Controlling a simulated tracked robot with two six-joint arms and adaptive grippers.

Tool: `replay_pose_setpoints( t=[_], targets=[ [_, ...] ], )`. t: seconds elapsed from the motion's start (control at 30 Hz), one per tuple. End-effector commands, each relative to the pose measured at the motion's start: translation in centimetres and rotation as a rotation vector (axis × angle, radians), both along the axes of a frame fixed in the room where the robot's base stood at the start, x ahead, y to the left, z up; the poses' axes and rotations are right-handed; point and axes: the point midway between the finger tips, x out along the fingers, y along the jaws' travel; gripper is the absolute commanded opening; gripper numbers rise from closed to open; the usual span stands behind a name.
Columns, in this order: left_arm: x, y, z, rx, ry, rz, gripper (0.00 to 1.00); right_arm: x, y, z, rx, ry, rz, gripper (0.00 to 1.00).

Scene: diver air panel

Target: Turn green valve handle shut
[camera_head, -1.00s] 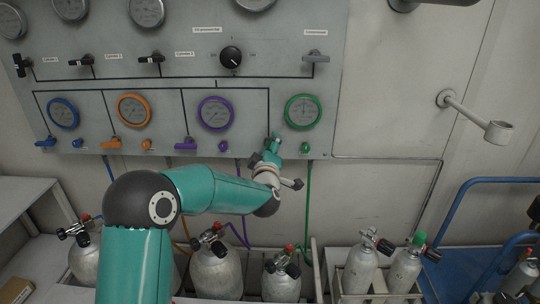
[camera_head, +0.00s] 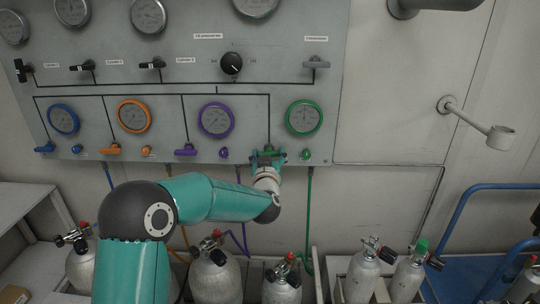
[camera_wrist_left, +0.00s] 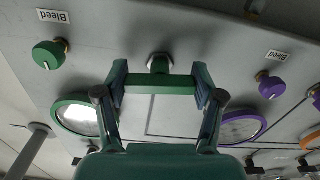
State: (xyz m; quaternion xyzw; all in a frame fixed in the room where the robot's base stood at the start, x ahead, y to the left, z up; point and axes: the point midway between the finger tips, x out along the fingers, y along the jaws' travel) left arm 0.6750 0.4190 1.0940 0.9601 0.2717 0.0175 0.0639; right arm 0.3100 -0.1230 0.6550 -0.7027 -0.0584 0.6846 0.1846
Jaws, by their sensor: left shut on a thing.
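The green valve handle (camera_wrist_left: 160,84) shows in the left wrist view as a green bar on a metal stem, lying crosswise between my left gripper's fingers. My left gripper (camera_wrist_left: 160,92) is shut on it, one finger at each end of the bar. In the head view my left gripper (camera_head: 268,158) is at the lower edge of the panel (camera_head: 180,95), below and left of the green-rimmed gauge (camera_head: 303,118). There it hides most of the handle. My right gripper is not in view.
A green bleed knob (camera_wrist_left: 48,55) and a purple bleed knob (camera_wrist_left: 271,86) flank the handle. The purple valve handle (camera_head: 186,150) is farther left on the panel. Gas cylinders (camera_head: 215,275) stand below. A wall bracket (camera_head: 480,125) juts out at right.

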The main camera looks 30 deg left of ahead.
Motion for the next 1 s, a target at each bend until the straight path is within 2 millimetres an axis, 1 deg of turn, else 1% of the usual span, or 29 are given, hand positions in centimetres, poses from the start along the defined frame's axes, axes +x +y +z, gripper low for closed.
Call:
replay_pose_setpoints(
  t=[0.1, 0.3, 0.8, 0.83, 0.97, 1.0],
  targets=[
    [0.05, -0.09, -0.02, 0.055, 0.035, -0.002, 0.33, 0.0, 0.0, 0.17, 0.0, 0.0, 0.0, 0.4],
    [0.07, -0.11, 0.01, 0.11, 0.067, -0.003, 0.33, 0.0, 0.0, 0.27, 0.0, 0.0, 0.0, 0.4],
    [0.11, -0.17, 0.08, 0.131, 0.077, -0.005, 0.33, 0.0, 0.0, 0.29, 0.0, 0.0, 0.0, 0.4],
    [0.11, -0.18, 0.08, 0.131, 0.077, -0.005, 0.71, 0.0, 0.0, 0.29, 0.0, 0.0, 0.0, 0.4],
    [0.1, -0.16, 0.08, 0.129, 0.076, -0.004, 0.93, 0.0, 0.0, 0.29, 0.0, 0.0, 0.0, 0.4],
    [0.1, -0.16, 0.06, 0.129, 0.076, -0.004, 0.94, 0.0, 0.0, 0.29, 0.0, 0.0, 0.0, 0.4]
  ],
)
